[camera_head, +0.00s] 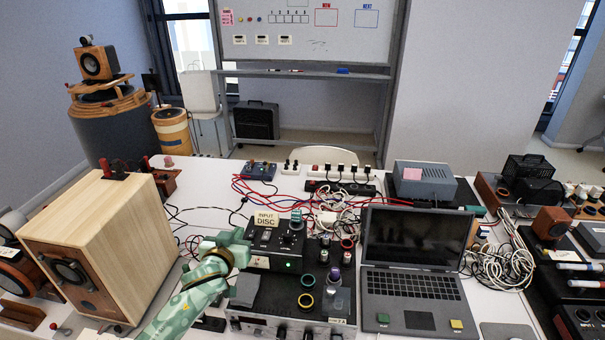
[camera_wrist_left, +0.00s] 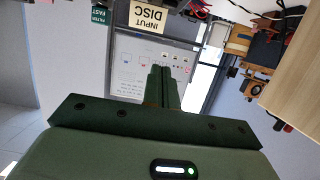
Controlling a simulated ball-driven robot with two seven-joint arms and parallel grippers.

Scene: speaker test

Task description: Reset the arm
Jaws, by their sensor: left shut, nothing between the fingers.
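My left arm, mottled green, comes in from the bottom left. My left gripper (camera_head: 238,236) is at its end, over the bench between the wooden speaker box and the black unit with the INPUT DISC sign. In the left wrist view the dark green fingers (camera_wrist_left: 163,87) are together with nothing between them. That view is upside down, with the INPUT DISC sign (camera_wrist_left: 147,16) near its top. My right gripper is in neither view.
A large wooden speaker (camera_head: 110,235) stands left of the arm. The INPUT DISC unit (camera_head: 275,240) and an amplifier (camera_head: 285,325) are close on its right. An open laptop (camera_head: 415,262) is further right. Cables (camera_head: 335,205) cover the bench middle. A whiteboard (camera_head: 300,30) stands behind.

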